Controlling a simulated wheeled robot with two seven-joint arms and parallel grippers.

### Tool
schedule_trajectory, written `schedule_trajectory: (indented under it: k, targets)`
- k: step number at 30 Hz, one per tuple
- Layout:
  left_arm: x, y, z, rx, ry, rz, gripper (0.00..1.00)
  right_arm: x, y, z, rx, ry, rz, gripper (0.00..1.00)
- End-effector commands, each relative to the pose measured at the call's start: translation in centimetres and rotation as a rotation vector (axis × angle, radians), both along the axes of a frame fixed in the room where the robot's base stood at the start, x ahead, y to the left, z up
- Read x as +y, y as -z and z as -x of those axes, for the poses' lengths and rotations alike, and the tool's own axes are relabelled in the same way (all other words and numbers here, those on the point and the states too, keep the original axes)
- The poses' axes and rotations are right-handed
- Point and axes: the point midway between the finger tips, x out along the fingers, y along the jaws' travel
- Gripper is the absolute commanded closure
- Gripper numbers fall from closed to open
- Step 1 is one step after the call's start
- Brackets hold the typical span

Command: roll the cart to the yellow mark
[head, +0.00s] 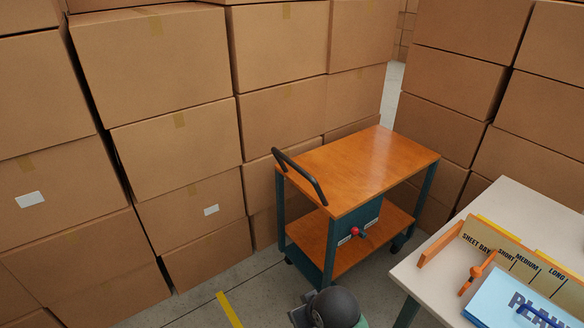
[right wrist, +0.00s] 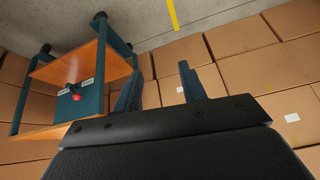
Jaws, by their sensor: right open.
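The cart (head: 370,168) has an orange top, an orange lower shelf, dark teal legs and casters. Its black handle (head: 300,176) rises at the left end of the top. A teal box with a red knob (head: 358,232) sits between the shelves. The cart also shows upside down at the left of the right wrist view (right wrist: 68,72). The yellow mark (head: 229,310) is a strip on the floor, left of and nearer than the cart; it also shows in the right wrist view (right wrist: 172,14). My right gripper (right wrist: 161,90) is open and empty, apart from the cart. My left gripper is out of view.
Stacked cardboard boxes (head: 150,60) wall the left and back, close behind the cart. More boxes (head: 450,90) stand at right. A white table (head: 425,275) with signs and an orange tool stands at the right front. Grey floor (head: 262,272) is clear between cart and mark.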

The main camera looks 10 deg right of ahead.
Motion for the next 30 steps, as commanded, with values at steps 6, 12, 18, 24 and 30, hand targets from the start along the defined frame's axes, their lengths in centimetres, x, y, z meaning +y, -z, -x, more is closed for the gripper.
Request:
schedule_trajectory:
  k: [6, 12, 18, 24, 30]
  targets:
    - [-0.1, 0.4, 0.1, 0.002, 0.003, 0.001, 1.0, 1.4, -3.4, -7.0, -0.1, -0.025, 0.02, 0.59]
    - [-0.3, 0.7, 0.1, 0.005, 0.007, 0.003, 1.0, 2.2, -5.6, -13.4, -0.169, -0.022, 0.088, 0.59]
    - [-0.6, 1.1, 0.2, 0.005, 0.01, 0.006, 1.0, 2.4, -7.8, -20.4, -0.239, 0.008, 0.203, 0.59]
    - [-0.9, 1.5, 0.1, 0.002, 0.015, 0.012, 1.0, 1.9, -10.0, -27.8, -0.313, 0.058, 0.374, 0.59]
    - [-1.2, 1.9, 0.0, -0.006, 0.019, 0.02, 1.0, 0.7, -11.9, -35.3, -0.388, 0.119, 0.623, 0.59]
